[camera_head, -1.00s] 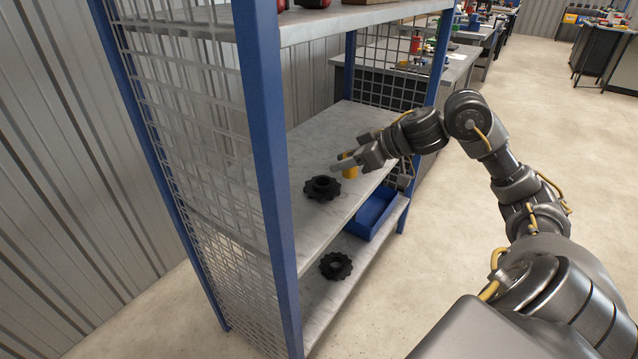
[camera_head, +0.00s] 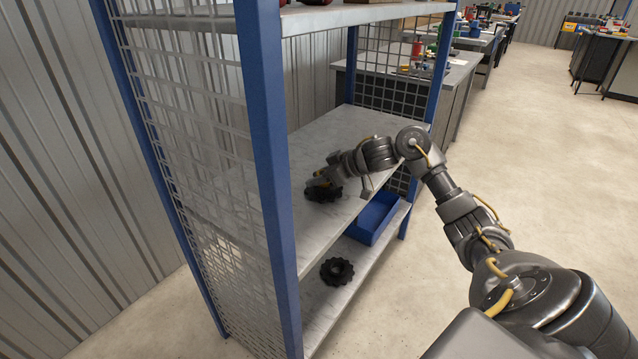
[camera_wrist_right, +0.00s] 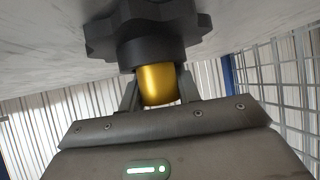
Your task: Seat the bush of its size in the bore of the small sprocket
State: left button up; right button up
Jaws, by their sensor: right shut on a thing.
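A black toothed sprocket (camera_head: 323,194) lies flat on the middle shelf, partly hidden by my right gripper. My right gripper (camera_head: 316,182) is shut on a gold bush (camera_head: 320,180) and holds it over this sprocket. In the right wrist view the bush (camera_wrist_right: 158,84) sits between the two fingers, its far end at the hub of the sprocket (camera_wrist_right: 148,28). The hub hides that end, so I cannot tell whether it has entered the bore. A second black sprocket (camera_head: 336,271) lies on the lower shelf. My left gripper is not in view.
The rack has a blue front post (camera_head: 268,150) and a mesh side panel (camera_head: 190,150) on the left. A blue bin (camera_head: 374,218) stands on the lower shelf. The upper shelf (camera_head: 350,14) hangs above. The middle shelf (camera_head: 345,130) is clear behind the sprocket.

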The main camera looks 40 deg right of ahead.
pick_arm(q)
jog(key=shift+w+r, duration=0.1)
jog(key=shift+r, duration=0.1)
pick_arm(e)
jog(key=shift+s+f, duration=0.2)
jog(key=shift+f, duration=0.4)
jog(key=o, duration=1.1)
jog(key=shift+f, duration=0.2)
jog(key=shift+r, duration=0.15)
jog(key=shift+s+d+r, duration=0.15)
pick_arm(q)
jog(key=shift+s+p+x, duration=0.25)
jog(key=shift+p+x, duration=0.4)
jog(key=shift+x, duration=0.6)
pick_arm(e)
jog(key=shift+v, duration=5.8)
jog(key=shift+r, duration=0.1)
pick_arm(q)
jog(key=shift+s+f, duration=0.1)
